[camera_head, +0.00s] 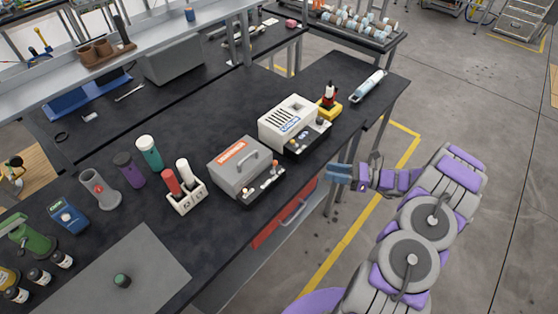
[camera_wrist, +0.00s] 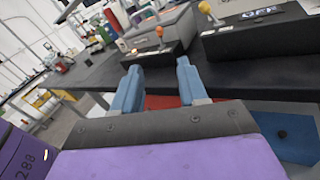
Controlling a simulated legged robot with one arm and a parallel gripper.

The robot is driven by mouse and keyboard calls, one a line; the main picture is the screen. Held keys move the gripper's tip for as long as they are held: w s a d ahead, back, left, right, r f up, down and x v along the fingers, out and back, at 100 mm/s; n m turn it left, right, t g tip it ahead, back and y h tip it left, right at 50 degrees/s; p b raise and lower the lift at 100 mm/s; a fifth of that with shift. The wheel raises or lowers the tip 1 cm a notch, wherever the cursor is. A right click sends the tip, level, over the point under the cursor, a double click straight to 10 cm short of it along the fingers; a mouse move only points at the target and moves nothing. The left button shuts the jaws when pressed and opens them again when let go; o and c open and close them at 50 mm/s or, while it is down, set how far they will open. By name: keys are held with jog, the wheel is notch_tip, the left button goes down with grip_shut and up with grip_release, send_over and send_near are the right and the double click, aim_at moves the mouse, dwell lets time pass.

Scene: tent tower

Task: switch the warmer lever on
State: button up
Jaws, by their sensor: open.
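My gripper (camera_head: 339,173) has blue fingers and is open and empty, just off the table's front edge, right of a grey box and below a white box. In the wrist view its fingers (camera_wrist: 158,82) are apart with nothing between them. The grey box (camera_head: 228,176) has an orange label, a handle and a dark front panel with small levers. The white box (camera_head: 272,131) has slots, a blue label and a dark panel. In the wrist view an orange-tipped lever (camera_wrist: 160,33) and a yellow-tipped lever (camera_wrist: 205,9) stand upright, apart from my gripper. I cannot tell which box is the warmer.
The dark table (camera_head: 213,236) has a white holder (camera_head: 186,203) with bottles left of the grey box. A red and yellow item (camera_head: 329,103) stands right of the white box. A red drawer or shelf (camera_head: 280,222) is under the table. The floor below my gripper is clear.

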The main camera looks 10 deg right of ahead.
aim_at(274, 167)
jog(key=b+x, duration=0.2)
jog(key=x, duration=1.5)
jog(key=shift+w+a+b, duration=0.1)
jog(key=shift+a+b, duration=0.05)
jog(key=shift+b, duration=0.25)
jog(key=shift+c, duration=0.2)
grip_shut()
